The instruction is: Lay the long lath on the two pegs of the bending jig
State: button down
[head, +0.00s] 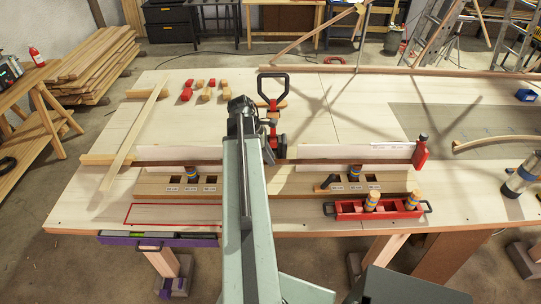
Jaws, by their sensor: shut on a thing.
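The bending jig (290,187) is a long wooden base with labelled slots near the table's front edge. Two striped pegs stand in it, a left peg (190,171) and a right peg (354,173). The long lath (320,161) shows as a thin brown strip running left to right just behind and above the peg tops. I cannot tell whether it touches them. My gripper (270,156) is shut on the lath near its middle, its fingers partly hidden by my arm. A black D-shaped handle (272,76) with red parts stands behind the jig's middle.
Another pale lath (134,130) lies across two wooden rests at the left. A red tray (392,213) holds two striped pegs at the front right. A white strip (350,151) and a red end piece (420,156) stand behind the jig. Small blocks lie at the back.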

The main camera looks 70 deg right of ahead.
jog(key=shift+f+b, duration=0.45)
jog(key=shift+f, duration=0.05)
dwell(0.5)
jog(key=c, duration=1.1)
grip_release()
jog(key=shift+o, duration=0.9)
jog(key=shift+s, duration=0.1)
jog(key=shift+p+v, duration=2.8)
jog(key=shift+v, duration=0.2)
jog(key=shift+s+r, duration=0.1)
